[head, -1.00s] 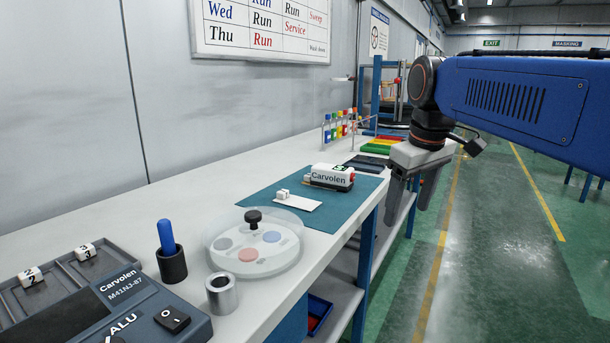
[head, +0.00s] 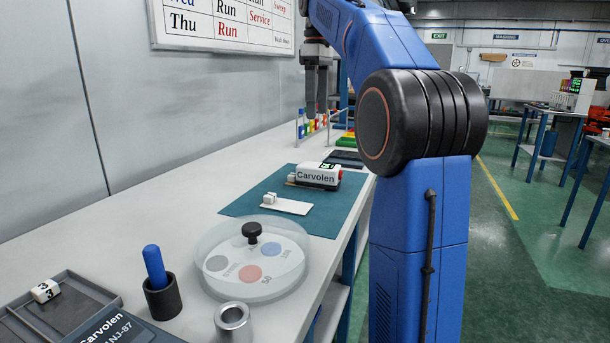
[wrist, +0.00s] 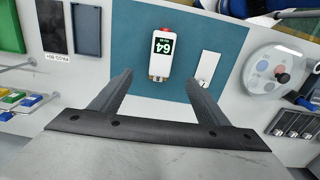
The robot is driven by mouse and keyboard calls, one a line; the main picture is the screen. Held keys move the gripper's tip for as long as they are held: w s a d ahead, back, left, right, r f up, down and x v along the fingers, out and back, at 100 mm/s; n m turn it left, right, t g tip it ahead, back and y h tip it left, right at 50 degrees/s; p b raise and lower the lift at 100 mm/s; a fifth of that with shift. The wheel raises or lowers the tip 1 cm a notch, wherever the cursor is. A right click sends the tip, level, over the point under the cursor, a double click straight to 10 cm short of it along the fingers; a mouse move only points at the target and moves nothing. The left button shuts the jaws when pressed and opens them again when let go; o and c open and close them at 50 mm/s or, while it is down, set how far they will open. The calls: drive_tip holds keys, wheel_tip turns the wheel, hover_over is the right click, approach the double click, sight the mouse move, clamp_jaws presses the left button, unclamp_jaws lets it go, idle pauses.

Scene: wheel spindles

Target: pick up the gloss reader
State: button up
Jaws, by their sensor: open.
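The gloss reader (head: 317,176) is a small white device with "Carvolen" on its side, a dark display and a red part at one end. It lies on a teal mat (head: 235,205) on the bench. In the wrist view, the reader (wrist: 162,55) shows its display reading 64, with a brass-coloured part at its near end. My gripper (head: 315,110) is open and empty, raised above the bench beyond the reader in the head view. In the wrist view, my gripper (wrist: 158,84) has its fingers spread, with the reader ahead of and apart from the tips.
A white plate with a small block (head: 286,205) lies beside the reader on the mat.

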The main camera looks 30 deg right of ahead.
sight(316, 165)
drive_tip(key=f, duration=1.7)
drive_tip(key=shift+s+a+f, duration=0.1)
drive_tip(key=shift+a+f, duration=0.05)
drive_tip(key=shift+a, duration=0.05)
drive_tip(key=shift+c, duration=0.4)
drive_tip(key=c, duration=1.6)
